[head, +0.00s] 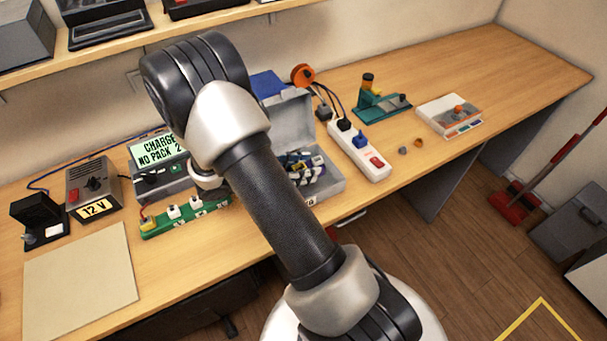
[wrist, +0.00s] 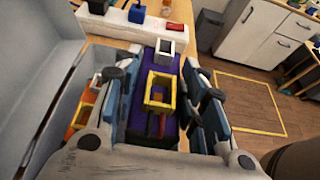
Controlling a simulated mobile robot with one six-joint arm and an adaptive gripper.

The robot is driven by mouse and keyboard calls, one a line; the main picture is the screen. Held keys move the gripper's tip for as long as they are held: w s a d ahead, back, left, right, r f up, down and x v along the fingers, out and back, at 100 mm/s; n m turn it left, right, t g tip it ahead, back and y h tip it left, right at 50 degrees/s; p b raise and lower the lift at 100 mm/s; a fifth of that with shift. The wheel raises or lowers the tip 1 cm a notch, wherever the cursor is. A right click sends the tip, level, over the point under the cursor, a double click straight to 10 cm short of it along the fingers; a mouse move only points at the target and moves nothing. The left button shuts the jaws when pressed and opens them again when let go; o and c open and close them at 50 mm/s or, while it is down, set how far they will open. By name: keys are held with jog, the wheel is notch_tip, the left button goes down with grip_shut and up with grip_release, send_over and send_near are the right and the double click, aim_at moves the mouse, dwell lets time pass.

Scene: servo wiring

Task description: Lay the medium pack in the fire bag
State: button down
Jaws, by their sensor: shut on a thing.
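A purple pack (wrist: 150,62) with a yellow connector and a white one on it sits between the blue-padded fingers of my gripper (wrist: 162,98) in the wrist view. My gripper is shut on it. A grey open container (head: 334,184) with a raised lid stands mid-bench in the head view and looks like the fire bag. Its lid also shows at the left in the wrist view (wrist: 38,60). My gripper is at this container. I cannot tell whether the pack touches its floor. My arm hides part of the container in the head view.
Orange and yellow items (wrist: 82,115) lie left of my fingers in the wrist view. A white power strip (head: 358,150) stands right of the container. A green strip (head: 185,217) and a charger (head: 160,165) are to its left. The bench's far right is clear.

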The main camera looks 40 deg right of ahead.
jog(key=shift+f, duration=1.15)
jog(key=shift+f+b, duration=0.65)
jog(key=shift+b, duration=0.05)
jog(key=c, duration=1)
grip_release()
